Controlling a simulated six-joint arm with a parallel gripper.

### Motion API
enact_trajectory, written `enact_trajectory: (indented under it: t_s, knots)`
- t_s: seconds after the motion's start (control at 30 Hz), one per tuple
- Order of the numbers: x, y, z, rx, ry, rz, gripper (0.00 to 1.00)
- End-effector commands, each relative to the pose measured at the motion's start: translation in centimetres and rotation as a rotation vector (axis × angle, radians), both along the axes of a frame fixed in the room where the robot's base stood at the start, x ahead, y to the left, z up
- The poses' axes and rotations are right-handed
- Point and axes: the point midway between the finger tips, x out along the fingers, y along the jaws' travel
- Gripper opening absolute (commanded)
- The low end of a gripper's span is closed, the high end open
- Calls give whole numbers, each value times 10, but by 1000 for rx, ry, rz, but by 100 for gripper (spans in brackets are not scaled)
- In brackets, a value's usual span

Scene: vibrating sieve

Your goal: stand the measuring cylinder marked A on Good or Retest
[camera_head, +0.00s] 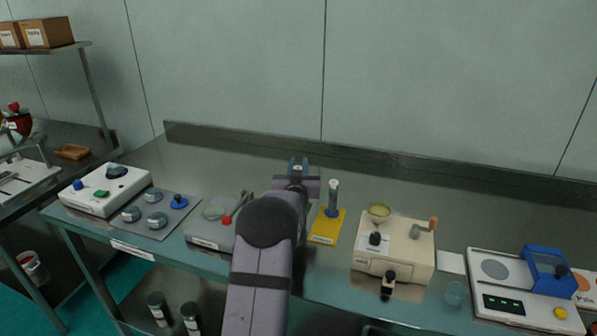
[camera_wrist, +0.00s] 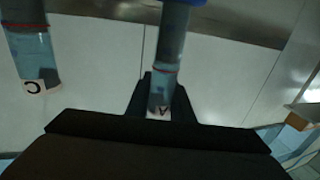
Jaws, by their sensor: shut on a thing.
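My gripper (camera_wrist: 160,90) is shut around a clear measuring cylinder (camera_wrist: 172,45) in the wrist view. Its label, marked A (camera_wrist: 160,112), shows upside down between the fingers, and part of a blue base shows at the top edge. In the head view my gripper (camera_head: 297,172) is raised above the bench, and my arm hides most of what is below it. A second cylinder, marked C (camera_wrist: 32,60), is beside it in the wrist view. In the head view a cylinder with a blue base (camera_head: 333,198) stands upright on a yellow plate (camera_head: 325,230), whose label I cannot read.
A cream machine with a crank (camera_head: 395,245) stands right of the yellow plate, and a balance (camera_head: 520,290) farther right. A grey device with a red-knobbed lever (camera_head: 212,232) and a plate of round weights (camera_head: 152,213) are left. The bench behind is clear.

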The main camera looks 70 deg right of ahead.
Motion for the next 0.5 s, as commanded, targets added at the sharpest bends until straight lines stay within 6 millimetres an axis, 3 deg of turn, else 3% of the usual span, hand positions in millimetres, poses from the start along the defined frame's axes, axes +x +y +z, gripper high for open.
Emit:
enact_trajectory:
  t_s: [0.2,0.5]
  knots:
    - [0,0,-22,0,0,0,0]
    - [0,0,-24,-2,-1,0,0]
